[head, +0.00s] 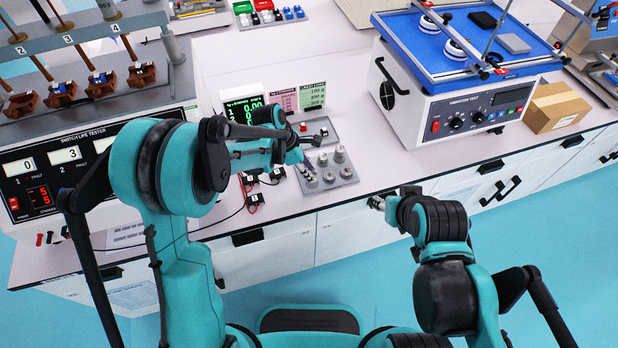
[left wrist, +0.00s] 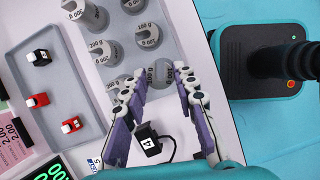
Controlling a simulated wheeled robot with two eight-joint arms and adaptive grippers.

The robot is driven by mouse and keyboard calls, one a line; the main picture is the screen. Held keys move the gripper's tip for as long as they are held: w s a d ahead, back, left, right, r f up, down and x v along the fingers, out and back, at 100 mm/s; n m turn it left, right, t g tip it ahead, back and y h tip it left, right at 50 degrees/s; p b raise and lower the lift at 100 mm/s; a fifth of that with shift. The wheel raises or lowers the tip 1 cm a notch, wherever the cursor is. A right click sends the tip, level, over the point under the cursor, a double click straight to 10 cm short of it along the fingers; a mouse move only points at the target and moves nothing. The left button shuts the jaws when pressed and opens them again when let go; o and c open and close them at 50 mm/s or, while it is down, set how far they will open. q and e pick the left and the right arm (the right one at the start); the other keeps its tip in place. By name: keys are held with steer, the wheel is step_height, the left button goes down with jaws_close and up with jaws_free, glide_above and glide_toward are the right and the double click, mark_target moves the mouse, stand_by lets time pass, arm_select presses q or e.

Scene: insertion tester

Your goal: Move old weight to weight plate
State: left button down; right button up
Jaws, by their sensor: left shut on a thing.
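The grey weight plate (head: 350,181) lies near the front edge of the bench, with several grey metal weights standing on it. It also shows in the left wrist view (left wrist: 178,22), where some weights read 100 g or 200 g. My left gripper (left wrist: 160,84) is at the plate's near edge, its fingers shut on a grey weight (left wrist: 162,70). The fingers and arm partly hide this weight, and I cannot tell whether it touches the plate. In the head view, my left arm reaches over from the left. My right gripper (head: 378,202) is in front of the bench, away from the weights.
A grey tray (left wrist: 62,130) with small black and red switches lies beside the plate. A wired black block marked 4 (left wrist: 149,144) is close under my left fingers. The switch life tester (head: 95,150) stands left, the vibration tester (head: 470,115) right. Bench right of the plate is clear.

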arm_select(q)
step_height(320, 180, down, 4)
steer(key=shift+r+b, duration=0.25)
steer(key=shift+b, duration=0.35)
steer(key=shift+f, duration=0.15)
steer(key=c, duration=1.2)
jaws_free()
